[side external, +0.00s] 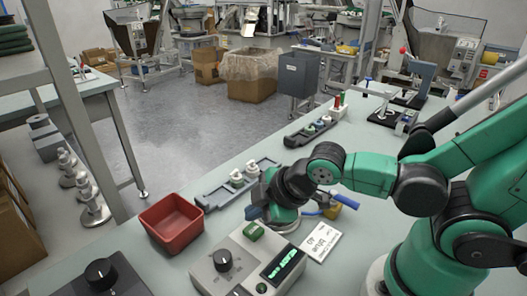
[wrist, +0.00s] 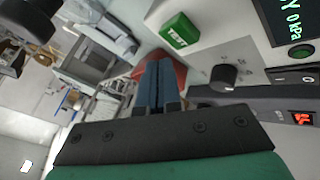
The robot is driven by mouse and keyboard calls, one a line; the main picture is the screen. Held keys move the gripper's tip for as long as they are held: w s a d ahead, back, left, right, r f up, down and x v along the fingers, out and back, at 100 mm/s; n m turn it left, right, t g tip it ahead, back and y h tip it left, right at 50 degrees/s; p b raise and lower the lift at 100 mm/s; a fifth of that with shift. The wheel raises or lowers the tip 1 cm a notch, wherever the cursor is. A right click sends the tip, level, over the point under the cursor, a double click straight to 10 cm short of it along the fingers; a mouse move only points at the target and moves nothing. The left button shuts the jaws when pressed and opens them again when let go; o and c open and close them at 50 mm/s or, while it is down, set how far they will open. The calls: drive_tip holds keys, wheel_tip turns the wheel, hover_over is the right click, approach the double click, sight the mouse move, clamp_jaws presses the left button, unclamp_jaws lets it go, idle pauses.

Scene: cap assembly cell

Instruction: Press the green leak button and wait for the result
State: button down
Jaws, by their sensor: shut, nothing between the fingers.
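The green leak button (side external: 254,231) is a raised block on top of the light grey tester (side external: 210,276), near its back edge. It also shows in the wrist view (wrist: 180,30), with small white lettering. My gripper (side external: 254,212) is shut and empty, its blue fingers close behind the button. In the wrist view the fingertips (wrist: 157,65) appear beside the button with a gap between; the height is hard to judge. The tester's display (wrist: 290,20) has green text, partly cut off, reading "0 kPa". A green round light (wrist: 302,51) sits beside it.
The tester's black knob (side external: 222,260) stands beside the button. A red bin (side external: 172,222) is to the left. A dark box with a knob (side external: 100,272) is at front left. A printed card (side external: 322,242) and a grey rail with white parts (side external: 218,192) lie nearby.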

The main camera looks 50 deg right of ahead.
sight(257, 230)
drive_tip(key=shift+s+r, duration=0.1)
drive_tip(key=shift+r, duration=2)
drive_tip(key=d+m, duration=0.2)
drive_tip(key=m, duration=0.1)
drive_tip(key=d+r+m, duration=0.1)
drive_tip(key=d+m, duration=0.1)
drive_tip(key=m, duration=0.2)
drive_tip(key=d+m+h, duration=0.1)
drive_tip(key=d+m, duration=0.1)
drive_tip(key=m, duration=0.2)
drive_tip(key=shift+w+d+r, duration=0.25)
drive_tip(key=shift+d+r, duration=0.15)
drive_tip(key=a+r+g, duration=0.6)
drive_tip(key=a+g, duration=0.1)
